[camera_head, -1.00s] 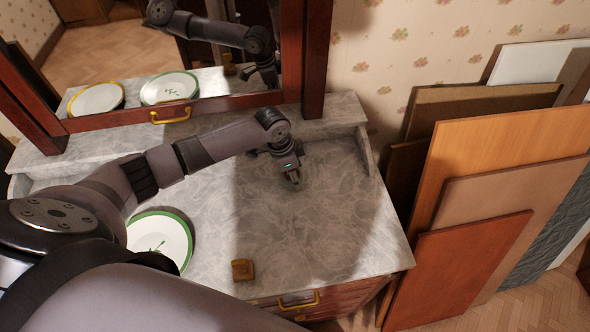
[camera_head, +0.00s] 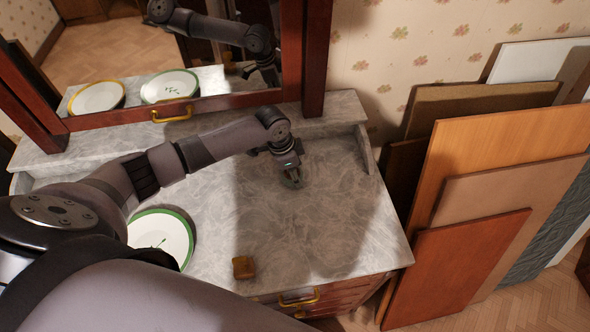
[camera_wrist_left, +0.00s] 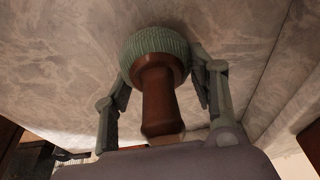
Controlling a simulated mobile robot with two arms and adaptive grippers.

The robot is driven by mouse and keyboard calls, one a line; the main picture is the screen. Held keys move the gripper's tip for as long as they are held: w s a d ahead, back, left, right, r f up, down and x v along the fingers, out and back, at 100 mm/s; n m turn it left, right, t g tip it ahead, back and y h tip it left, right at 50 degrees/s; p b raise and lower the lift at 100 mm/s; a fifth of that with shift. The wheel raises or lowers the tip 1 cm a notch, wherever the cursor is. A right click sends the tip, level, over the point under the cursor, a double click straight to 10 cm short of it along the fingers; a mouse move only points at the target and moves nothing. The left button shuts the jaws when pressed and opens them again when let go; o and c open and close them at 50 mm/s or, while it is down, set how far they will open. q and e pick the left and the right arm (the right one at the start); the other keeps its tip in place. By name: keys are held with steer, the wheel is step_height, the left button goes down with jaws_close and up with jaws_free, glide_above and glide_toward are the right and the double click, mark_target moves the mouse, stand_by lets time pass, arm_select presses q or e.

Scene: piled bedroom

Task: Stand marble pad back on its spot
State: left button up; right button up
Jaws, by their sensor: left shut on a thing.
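My left gripper (camera_head: 288,168) is shut on a small pad with a turned brown wooden handle and a round green ribbed end. In the left wrist view the fingers (camera_wrist_left: 165,95) flank the handle (camera_wrist_left: 159,95), and the green end (camera_wrist_left: 155,45) points away from the gripper toward the marble top. In the head view, the pad's green end (camera_head: 292,182) shows just under the fingertips, at or very near the marble dresser top (camera_head: 330,225). Whether it touches the marble cannot be told. My right gripper is not in view.
A green-rimmed plate (camera_head: 160,238) lies at left, partly behind my arm. A small brown block (camera_head: 243,268) sits near the front edge. A mirror (camera_head: 120,45) stands behind, and several boards (camera_head: 500,200) lean at right. Marble right of the gripper is clear.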

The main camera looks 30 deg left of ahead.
arm_select(q)
steer(key=shift+f+b, duration=0.6)
steer(key=shift+f, duration=0.4)
stand_by(0.3)
steer(key=o, duration=1.3)
steer(key=shift+r, duration=0.1)
